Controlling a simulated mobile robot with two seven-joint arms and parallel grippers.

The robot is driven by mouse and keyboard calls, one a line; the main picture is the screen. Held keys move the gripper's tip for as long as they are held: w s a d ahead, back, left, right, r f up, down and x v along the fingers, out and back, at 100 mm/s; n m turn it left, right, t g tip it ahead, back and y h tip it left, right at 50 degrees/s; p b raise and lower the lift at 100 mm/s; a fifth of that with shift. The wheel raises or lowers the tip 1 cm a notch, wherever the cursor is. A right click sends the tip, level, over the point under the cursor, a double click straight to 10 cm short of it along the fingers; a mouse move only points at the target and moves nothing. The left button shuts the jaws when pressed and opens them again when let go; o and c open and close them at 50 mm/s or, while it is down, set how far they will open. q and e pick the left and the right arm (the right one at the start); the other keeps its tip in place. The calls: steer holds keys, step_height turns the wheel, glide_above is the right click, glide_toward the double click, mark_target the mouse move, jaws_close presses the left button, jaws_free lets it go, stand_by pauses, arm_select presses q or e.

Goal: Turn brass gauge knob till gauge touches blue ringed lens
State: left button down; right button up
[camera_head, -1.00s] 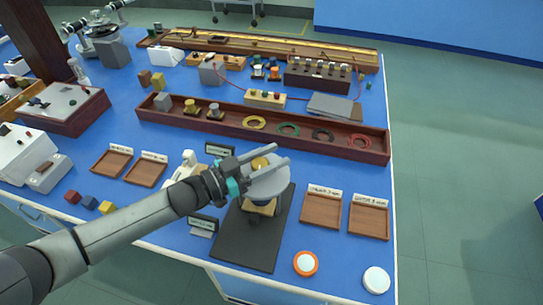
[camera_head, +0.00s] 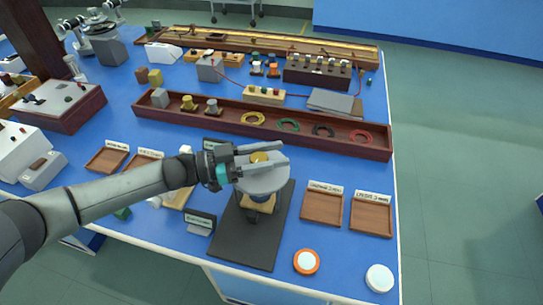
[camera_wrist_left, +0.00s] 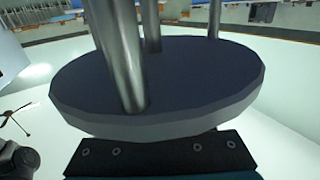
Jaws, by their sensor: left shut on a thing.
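The gauge shows as a round grey disc (camera_head: 262,184) with a brass knob (camera_head: 259,157) on top. It stands over a small tan block (camera_head: 259,204) on a dark mat (camera_head: 238,243) at the table's front. My left gripper (camera_head: 285,153) has one finger on each side of the brass knob and is shut on it. In the left wrist view the disc (camera_wrist_left: 160,85) fills the middle, with several metal legs. No blue ringed lens can be made out; the disc and arm hide much of what is beneath. My right gripper is not in view.
An orange-ringed lens (camera_head: 306,262) and a white-ringed lens (camera_head: 379,278) lie at the front right. Two wooden trays (camera_head: 322,208) (camera_head: 370,215) are right of the mat. A sign (camera_head: 201,222) stands close below my left arm. A long wooden box (camera_head: 355,148) lies behind.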

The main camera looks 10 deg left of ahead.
arm_select(q)
steer(key=shift+s+m+g+h+b, duration=0.15)
steer(key=shift+m+g+h+b, duration=0.2)
steer(key=shift+m+g+b, duration=0.45)
steer(key=shift+s+m+g+h+b, duration=0.2)
steer(key=shift+m+g+h, duration=0.25)
steer(key=shift+g, duration=0.65)
steer(key=shift+d, duration=0.1)
steer(key=shift+c, duration=1.7)
jaws_free()
steer(key=shift+v, duration=3.75)
